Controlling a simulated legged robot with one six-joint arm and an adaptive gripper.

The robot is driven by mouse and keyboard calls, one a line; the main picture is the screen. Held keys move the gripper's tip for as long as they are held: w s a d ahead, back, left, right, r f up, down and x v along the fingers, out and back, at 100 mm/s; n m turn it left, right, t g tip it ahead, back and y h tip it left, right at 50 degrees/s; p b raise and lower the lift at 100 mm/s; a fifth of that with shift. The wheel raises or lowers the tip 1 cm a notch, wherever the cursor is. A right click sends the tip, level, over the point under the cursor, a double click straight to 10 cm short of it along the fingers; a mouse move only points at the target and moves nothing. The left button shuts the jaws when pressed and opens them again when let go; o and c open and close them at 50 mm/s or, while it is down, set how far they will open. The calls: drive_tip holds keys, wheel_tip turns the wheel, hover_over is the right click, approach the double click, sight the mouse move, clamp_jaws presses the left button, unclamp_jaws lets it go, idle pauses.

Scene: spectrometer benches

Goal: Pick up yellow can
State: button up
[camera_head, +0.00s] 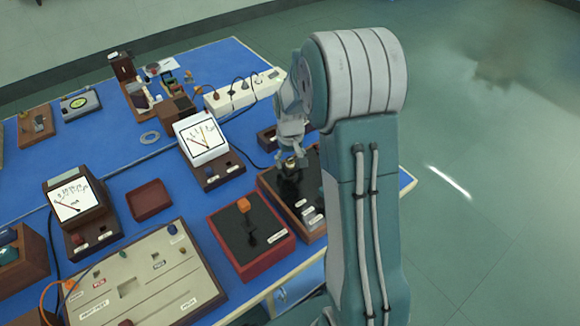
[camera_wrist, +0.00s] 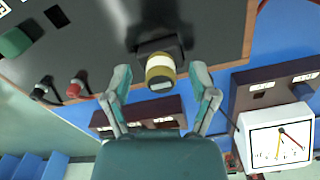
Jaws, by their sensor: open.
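The yellow can (camera_wrist: 160,72) has a white band and a pale end. In the head view my gripper (camera_head: 290,162) is low over the dark wood-edged board, and a small yellowish piece of the can (camera_head: 289,162) shows between the fingers. The rest of the can is hidden there.
A white-faced meter (camera_head: 203,140) stands left of my gripper, and a red-framed box (camera_head: 285,243) with an orange knob is in front. A power strip (camera_head: 240,92) and cables lie behind. Black and red plugs (camera_wrist: 75,90) stick up from the board.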

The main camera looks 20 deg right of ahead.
drive_tip(key=c, duration=1)
drive_tip(key=shift+a, duration=0.1)
clamp_jaws()
drive_tip(key=shift+r, duration=0.65)
drive_tip(key=s+r, duration=1.4)
drive_tip(key=r, duration=0.1)
drive_tip(key=shift+a, duration=0.15)
